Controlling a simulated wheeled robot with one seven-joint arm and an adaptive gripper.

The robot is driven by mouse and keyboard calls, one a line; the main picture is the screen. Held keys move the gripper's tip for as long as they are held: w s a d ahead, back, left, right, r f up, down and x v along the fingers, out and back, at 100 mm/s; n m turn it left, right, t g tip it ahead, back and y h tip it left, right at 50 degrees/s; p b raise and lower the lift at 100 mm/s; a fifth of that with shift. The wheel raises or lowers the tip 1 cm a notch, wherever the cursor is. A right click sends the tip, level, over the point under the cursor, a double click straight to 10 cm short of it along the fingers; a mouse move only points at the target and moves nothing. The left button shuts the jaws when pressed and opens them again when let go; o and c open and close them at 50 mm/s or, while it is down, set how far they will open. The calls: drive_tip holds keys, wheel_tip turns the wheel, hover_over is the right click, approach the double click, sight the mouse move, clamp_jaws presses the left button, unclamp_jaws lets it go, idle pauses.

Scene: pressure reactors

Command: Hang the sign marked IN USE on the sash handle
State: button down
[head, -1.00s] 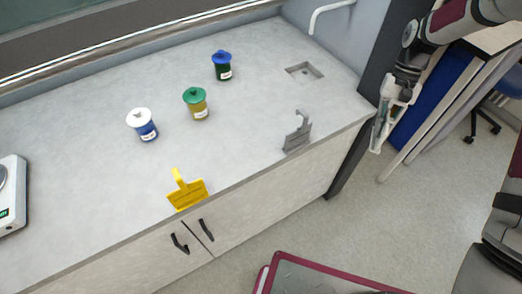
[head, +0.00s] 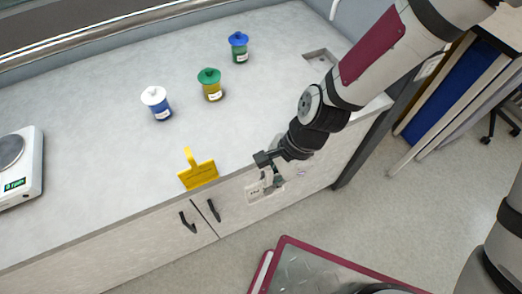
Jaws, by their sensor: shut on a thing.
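My gripper (head: 268,172) is in front of the counter's front edge, right of the yellow sign. It is shut on a pale, flat, sign-like panel (head: 253,191), which hangs below the edge in front of the cabinet; its small marks are too blurred to read. A long pale bar (head: 140,40), possibly the sash handle, crosses the back of the counter at the upper left.
White-lidded (head: 157,103), green-lidded (head: 210,85) and blue-lidded jars (head: 238,47) stand mid-counter. A balance (head: 15,165) is at the left. Black cabinet handles (head: 188,222) stick out below the counter edge.

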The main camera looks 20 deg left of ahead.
drive_tip(key=shift+s, duration=0.75)
drive_tip(key=w+a, duration=0.2)
drive_tip(key=w, duration=0.2)
drive_tip(key=w+a+f, duration=0.1)
drive_tip(key=w+a, duration=0.1)
drive_tip(key=w, duration=0.3)
drive_tip(key=w+a, duration=0.2)
drive_tip(key=w, duration=0.2)
drive_tip(key=shift+w+f, duration=0.2)
drive_tip(key=shift+w+a+f+p, duration=0.2)
drive_tip(key=shift+w+f, duration=0.1)
drive_tip(key=shift+f, duration=0.25)
drive_tip(key=shift+w+a+f+p, duration=0.15)
drive_tip(key=shift+w+f, duration=0.1)
drive_tip(key=shift+f, duration=0.3)
drive_tip(key=shift+w+f, duration=0.1)
drive_tip(key=shift+f, duration=0.4)
drive_tip(key=shift+f, duration=0.1)
drive_tip(key=c, duration=1.8)
unclamp_jaws()
drive_tip(key=shift+f, duration=0.1)
